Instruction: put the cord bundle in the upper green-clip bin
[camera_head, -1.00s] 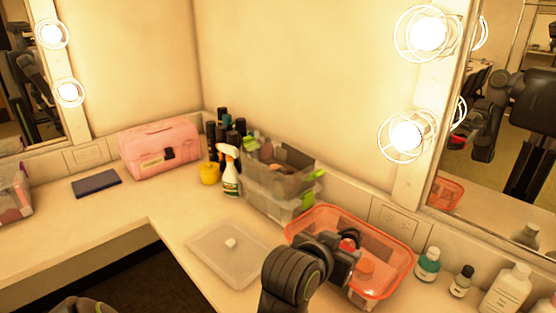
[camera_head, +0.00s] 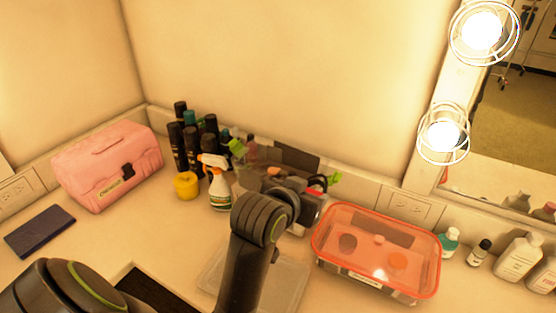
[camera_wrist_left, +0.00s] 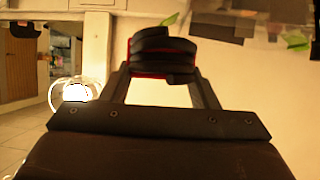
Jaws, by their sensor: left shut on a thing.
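The cord bundle (camera_wrist_left: 163,55), black coils with red edges, is between the fingers of my left gripper (camera_wrist_left: 160,80) in the left wrist view. In the head view, my left gripper (camera_head: 308,205) is shut on the bundle, of which only a small black and red part (camera_head: 318,184) shows. The upper green-clip bin (camera_head: 292,158) is clear and grey, with a green clip at each end. My gripper is in front of it and hides its near side and most of the bin below. I cannot tell whether they touch. My right gripper is not in view.
An orange-rimmed clear bin (camera_head: 432,241) with small things inside stands right of my gripper. A spray bottle (camera_head: 219,191), yellow jar (camera_head: 186,185) and dark bottles (camera_head: 178,146) stand left of the green-clip bin. A flat clear lid (camera_head: 289,287) lies in front.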

